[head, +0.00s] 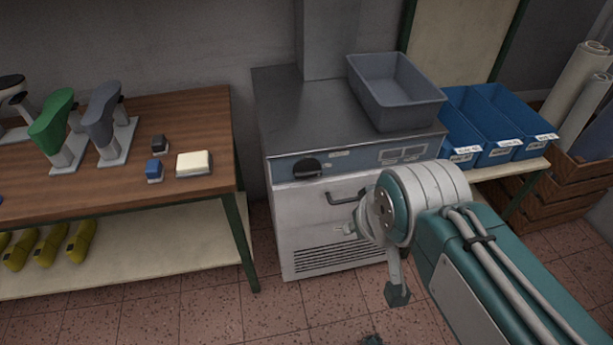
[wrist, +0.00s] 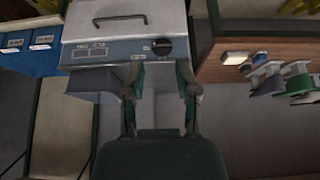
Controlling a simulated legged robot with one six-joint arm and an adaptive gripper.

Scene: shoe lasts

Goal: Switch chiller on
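The chiller (head: 350,215) is a grey metal cabinet with a blue control strip across the top of its front. A black rotary knob (head: 307,168) sits at the strip's left end, its grip bar looking roughly level. In the wrist view, which looks upside down, the knob (wrist: 161,46) shows just beyond my fingertips. My gripper (wrist: 160,72) is open and empty, its two fingers apart on either side of the line to the knob. How far the fingertips stand from the knob is hard to tell. In the head view my arm hides most of the gripper.
A grey tub (head: 395,90) stands on the chiller's top at the right. Blue bins (head: 500,120) are on a shelf to the right. A wooden-topped bench (head: 100,190) with shoe lasts and small blocks stands to the left. A door handle (head: 347,196) projects below the strip.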

